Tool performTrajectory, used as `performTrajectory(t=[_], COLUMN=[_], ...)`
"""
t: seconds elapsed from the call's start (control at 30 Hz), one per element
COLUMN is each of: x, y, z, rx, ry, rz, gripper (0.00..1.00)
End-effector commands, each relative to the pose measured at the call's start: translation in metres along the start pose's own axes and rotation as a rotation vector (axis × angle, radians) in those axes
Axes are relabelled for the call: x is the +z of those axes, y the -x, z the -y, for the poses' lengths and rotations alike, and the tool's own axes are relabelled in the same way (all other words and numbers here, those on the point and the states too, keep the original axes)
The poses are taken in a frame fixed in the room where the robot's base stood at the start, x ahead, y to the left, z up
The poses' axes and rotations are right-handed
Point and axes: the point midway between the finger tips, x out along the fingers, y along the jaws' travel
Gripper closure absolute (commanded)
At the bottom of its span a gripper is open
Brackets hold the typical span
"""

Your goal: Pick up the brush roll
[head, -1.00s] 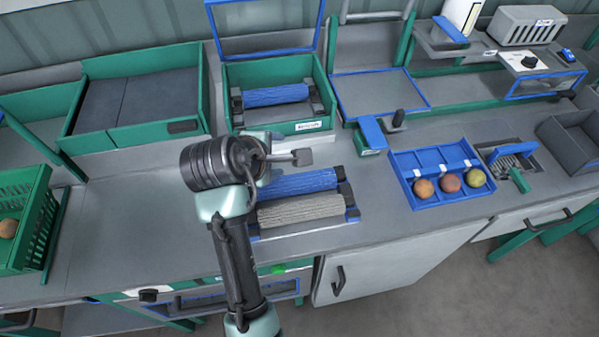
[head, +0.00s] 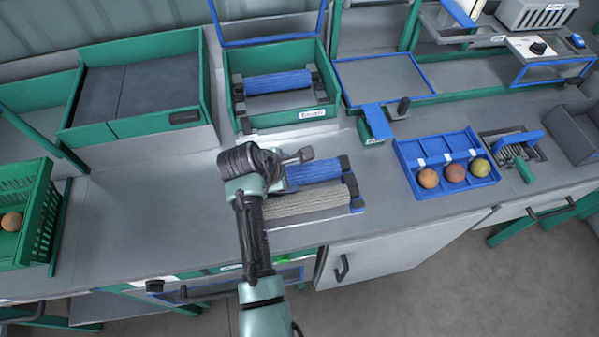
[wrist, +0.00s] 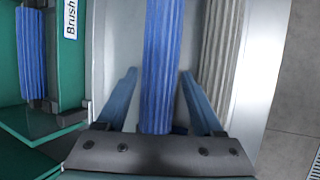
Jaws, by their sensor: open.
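A blue ribbed roll (head: 318,171) lies on the counter, behind a grey ribbed roll (head: 308,203). Another blue roll (head: 278,82) sits in a green box (head: 285,120) at the back, whose label begins "Brush" in the wrist view. My gripper (head: 302,157) is over the left part of the counter's blue roll and hides its left end. In the wrist view, my gripper (wrist: 158,75) is open, with one finger on each side of the blue roll (wrist: 163,60). The right finger lies between it and the grey roll (wrist: 218,55). Contact cannot be told.
A blue tray (head: 405,163) with three round fruits stands to the right. A green crate (head: 38,215) is at the far left. Dark-lined green trays (head: 192,75) stand at the back left. The counter left of my arm is clear.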

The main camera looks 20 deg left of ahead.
Motion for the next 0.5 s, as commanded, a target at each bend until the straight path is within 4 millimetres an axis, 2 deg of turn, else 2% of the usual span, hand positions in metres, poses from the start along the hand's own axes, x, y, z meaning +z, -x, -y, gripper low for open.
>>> performTrajectory(t=[0.2,0.5], x=[0.002,0.001], y=[-0.028,-0.037], z=[0.001,0.001], rx=[-0.002,-0.001], ry=[-0.001,-0.001], rz=[0.0,-0.001], gripper=[0.31,0.31])
